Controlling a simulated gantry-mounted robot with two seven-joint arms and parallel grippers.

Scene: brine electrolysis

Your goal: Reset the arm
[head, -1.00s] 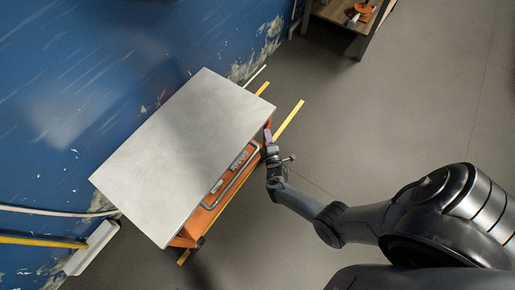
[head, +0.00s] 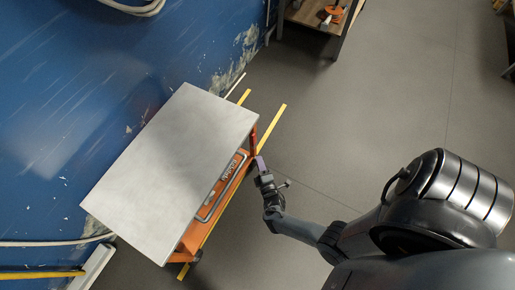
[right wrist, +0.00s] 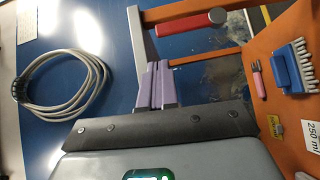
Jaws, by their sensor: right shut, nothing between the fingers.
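My right arm comes in from the lower right in the head view. My right gripper (head: 261,165) is beside the right edge of the orange cart, near its upright post. Its purple fingers (right wrist: 157,85) are together in the right wrist view, with nothing between them. From the head view I cannot tell if they touch the cart. My left arm and left gripper are out of view.
The cart has a grey metal top (head: 170,165), which is bare. An orange panel in the right wrist view carries a blue brush (right wrist: 290,68). A coiled cable (right wrist: 60,85) hangs on the blue wall. A shelf (head: 318,22) stands at the back; grey floor is free at right.

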